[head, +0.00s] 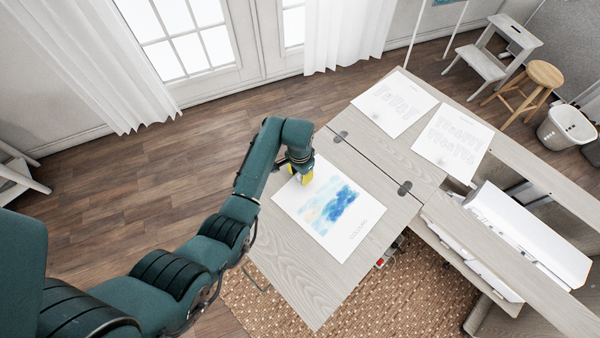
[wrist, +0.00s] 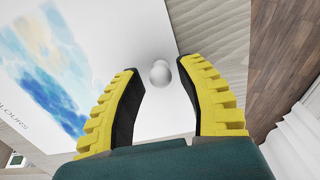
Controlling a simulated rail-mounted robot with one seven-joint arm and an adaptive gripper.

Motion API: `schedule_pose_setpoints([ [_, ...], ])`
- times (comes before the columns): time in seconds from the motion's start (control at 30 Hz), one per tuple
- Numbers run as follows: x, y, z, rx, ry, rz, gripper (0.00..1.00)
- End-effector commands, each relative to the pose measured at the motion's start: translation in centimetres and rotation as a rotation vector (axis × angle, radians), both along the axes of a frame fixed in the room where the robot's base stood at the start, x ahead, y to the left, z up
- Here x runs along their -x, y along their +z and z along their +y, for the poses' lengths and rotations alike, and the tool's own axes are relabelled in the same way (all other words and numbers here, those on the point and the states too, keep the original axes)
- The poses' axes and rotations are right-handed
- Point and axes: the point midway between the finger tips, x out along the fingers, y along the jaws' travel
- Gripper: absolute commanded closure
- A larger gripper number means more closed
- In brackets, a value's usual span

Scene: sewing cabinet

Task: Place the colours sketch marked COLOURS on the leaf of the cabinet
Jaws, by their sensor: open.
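The colours sketch (head: 340,208), a white sheet with blue and pale watercolour patches and the word COLOURS, lies flat on the wooden leaf (head: 306,292) of the cabinet. My gripper (head: 307,178), with yellow-backed fingers, is at the sheet's upper left part. In the wrist view my gripper (wrist: 160,68) is open, its fingers on either side of a small white round knob (wrist: 160,74) that seems to stand on the sheet (wrist: 118,28). A gap shows between the fingers and the knob. The sheet's near part is hidden behind the fingers and palm in the wrist view.
Two pale sketches (head: 394,103) (head: 452,140) lie on the cabinet top (head: 418,175), beyond the hinges (head: 404,188). An open white-lined compartment (head: 528,240) is at right. A stool (head: 544,75) and basket (head: 566,127) stand at the back right. A woven rug (head: 400,305) lies below.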

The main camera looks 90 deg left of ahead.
Motion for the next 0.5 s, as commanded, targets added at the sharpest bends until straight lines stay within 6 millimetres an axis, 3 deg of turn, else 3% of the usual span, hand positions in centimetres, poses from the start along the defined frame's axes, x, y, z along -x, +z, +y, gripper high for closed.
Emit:
schedule_pose_setpoints([
  [0.17,0.0,2.1,0.1,-0.004,0.000,-0.001,0.63],
  [0.5,0.1,10.2,0.3,-0.004,0.000,-0.001,0.63],
])
